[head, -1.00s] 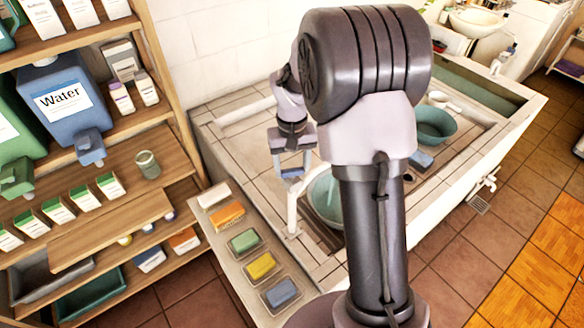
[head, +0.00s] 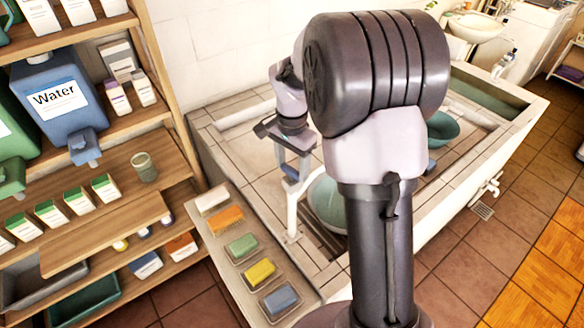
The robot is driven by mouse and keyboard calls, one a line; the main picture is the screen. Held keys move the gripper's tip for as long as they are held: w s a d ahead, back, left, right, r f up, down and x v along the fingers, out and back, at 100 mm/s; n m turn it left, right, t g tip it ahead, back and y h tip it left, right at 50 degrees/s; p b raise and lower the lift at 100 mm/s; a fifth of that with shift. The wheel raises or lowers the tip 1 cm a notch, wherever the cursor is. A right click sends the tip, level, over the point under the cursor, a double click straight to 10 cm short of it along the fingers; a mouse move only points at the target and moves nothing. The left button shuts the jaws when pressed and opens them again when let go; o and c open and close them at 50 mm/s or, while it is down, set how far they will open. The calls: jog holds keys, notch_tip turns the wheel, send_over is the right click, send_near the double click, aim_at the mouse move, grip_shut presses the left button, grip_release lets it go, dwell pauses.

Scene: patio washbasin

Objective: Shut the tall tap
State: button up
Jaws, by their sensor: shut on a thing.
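The tall tap (head: 292,212) is a white upright pipe at the near left corner of the tiled washbasin counter. A small blue handle (head: 290,173) sits at its top. My gripper (head: 290,178) points down from above and is shut on this blue handle, partly covering it. My arm hides the area to the right of the tap.
A teal bowl (head: 326,203) stands in the basin right of the tap, partly behind my arm. Soap bars in trays, including a yellow one (head: 259,272), line the ledge in front. A wooden shelf (head: 158,117) with a blue water container (head: 60,105) stands left.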

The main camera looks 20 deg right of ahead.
aim_at(292, 169)
jog(key=shift+m+b, duration=0.4)
jog(key=shift+m, duration=0.8)
jog(key=shift+r+m, duration=0.1)
jog(key=shift+m, duration=0.2)
jog(key=o, duration=1.4)
jog(key=shift+c, duration=0.2)
notch_tip(292, 169, up, 17)
jog(key=p, duration=0.4)
jog(key=shift+r, duration=0.2)
jog(key=s+a+f+n+t+b, duration=0.2)
jog(key=s+a+f+n+b, duration=0.2)
jog(key=s+f+b, duration=0.2)
jog(key=s+a+f+n+t+y+b, duration=0.1)
jog(key=s+a+f+n+t+b, duration=0.1)
jog(key=s+a+f+b, duration=0.3)
jog(key=s+a+f+n+t+y+b, duration=0.1)
jog(key=s+a+f+n+b, duration=0.3)
jog(key=s+f+b, duration=0.4)
jog(key=s+n, duration=0.1)
jog(key=s, duration=0.2)
jog(key=shift+s+a+f+n+t, duration=0.2)
jog(key=shift+s+a+n+t, duration=0.1)
jog(key=shift+s+a+t, duration=0.1)
